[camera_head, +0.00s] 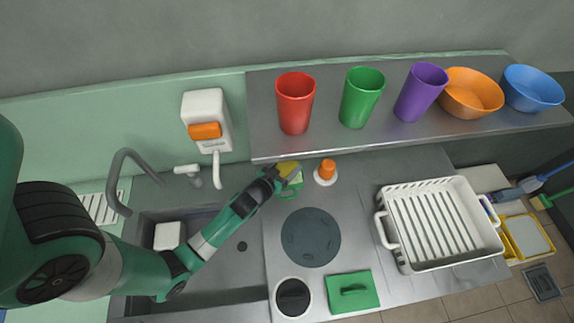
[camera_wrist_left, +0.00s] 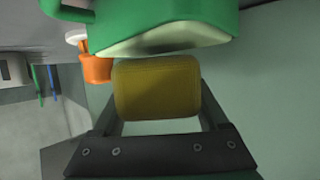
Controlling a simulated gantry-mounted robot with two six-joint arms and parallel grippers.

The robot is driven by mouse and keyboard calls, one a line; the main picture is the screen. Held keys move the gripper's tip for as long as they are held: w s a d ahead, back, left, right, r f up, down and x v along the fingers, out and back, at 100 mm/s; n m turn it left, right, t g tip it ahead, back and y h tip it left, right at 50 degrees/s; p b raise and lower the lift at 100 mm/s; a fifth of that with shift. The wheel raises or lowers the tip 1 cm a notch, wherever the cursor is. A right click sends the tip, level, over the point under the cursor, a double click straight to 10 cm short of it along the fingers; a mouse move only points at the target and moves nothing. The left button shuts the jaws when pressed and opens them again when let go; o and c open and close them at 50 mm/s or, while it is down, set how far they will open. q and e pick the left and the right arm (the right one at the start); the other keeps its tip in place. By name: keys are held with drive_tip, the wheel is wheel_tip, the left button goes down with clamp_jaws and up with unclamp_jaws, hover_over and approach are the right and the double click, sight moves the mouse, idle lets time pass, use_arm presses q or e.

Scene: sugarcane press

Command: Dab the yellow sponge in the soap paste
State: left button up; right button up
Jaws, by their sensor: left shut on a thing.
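My left gripper (camera_head: 276,176) is shut on the yellow sponge (camera_head: 288,168). In the left wrist view the sponge (camera_wrist_left: 156,88) sits between the fingers (camera_wrist_left: 158,112). A green container with a handle (camera_head: 297,184) stands on the counter just beside and below the sponge, partly hidden by it. In the left wrist view the green container (camera_wrist_left: 190,18) is at the top, and a pale surface, seemingly the soap paste (camera_wrist_left: 165,40), shows at its opening. The sponge appears very near that opening; I cannot tell whether they touch. My right gripper is not in view.
An orange-topped white item (camera_head: 327,170) stands just right of the green container. A white dish rack (camera_head: 404,262) is at the right, the sink (camera_head: 215,281) at the left. A shelf behind holds red, green and purple cups and two bowls. A white wall dispenser (camera_head: 205,108) hangs behind.

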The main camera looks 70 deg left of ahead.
sight(287, 163)
use_arm(q)
drive_tip(key=shift+f+b, duration=0.5)
drive_tip(key=shift+f, duration=0.1)
idle(1.8)
wheel_tip(287, 163, up, 7)
drive_tip(key=p, duration=0.6)
drive_tip(key=shift+r+p, duration=0.15)
drive_tip(key=shift+p, duration=0.2)
